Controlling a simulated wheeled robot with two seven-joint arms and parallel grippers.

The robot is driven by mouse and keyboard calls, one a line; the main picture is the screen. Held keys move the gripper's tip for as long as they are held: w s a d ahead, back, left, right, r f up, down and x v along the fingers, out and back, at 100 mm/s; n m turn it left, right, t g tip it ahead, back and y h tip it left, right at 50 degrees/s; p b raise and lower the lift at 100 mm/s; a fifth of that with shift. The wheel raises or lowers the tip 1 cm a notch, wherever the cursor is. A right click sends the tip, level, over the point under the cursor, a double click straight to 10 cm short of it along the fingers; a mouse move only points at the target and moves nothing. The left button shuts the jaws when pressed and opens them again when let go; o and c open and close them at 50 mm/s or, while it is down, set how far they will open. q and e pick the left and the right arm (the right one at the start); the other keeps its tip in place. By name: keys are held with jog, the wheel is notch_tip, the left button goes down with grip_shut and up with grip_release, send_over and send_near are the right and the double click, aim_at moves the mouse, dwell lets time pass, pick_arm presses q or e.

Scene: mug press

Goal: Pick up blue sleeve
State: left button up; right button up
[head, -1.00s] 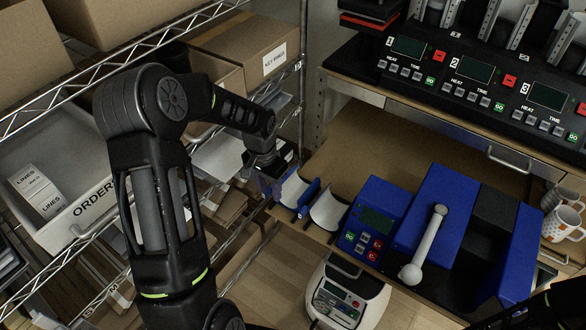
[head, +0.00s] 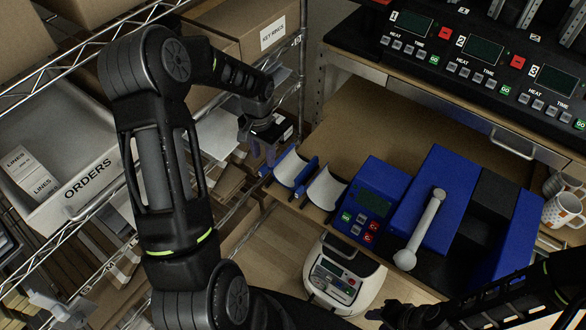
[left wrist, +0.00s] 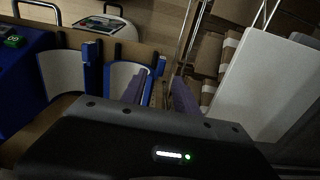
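Two curved sleeves, blue outside and white inside, stand side by side at the left end of the bench: the left one (head: 292,170) and the right one (head: 325,190). The left wrist view also shows the nearer sleeve (left wrist: 119,76) with blue upright edges. My left gripper (head: 263,155) is just left of the left sleeve in the head view. Its fingers are apart and empty in the left wrist view (left wrist: 160,92), with a blue sleeve edge seen between them; contact cannot be told. My right gripper (head: 392,312) is dark at the bottom edge, its fingers unclear.
A blue press (head: 430,205) with a grey lever stands right of the sleeves. A white device (head: 341,280) sits below the bench. Wire shelving with boxes and an orders bin (head: 75,195) is close on the left. Patterned mugs (head: 563,209) stand at the right.

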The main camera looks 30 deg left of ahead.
aim_at(264, 165)
pick_arm(q)
jog(key=shift+s+f, duration=0.1)
jog(key=shift+f, duration=0.2)
jog(key=shift+f+p, duration=1.05)
jog(key=shift+f, duration=1.3)
jog(key=shift+c, duration=0.3)
grip_shut()
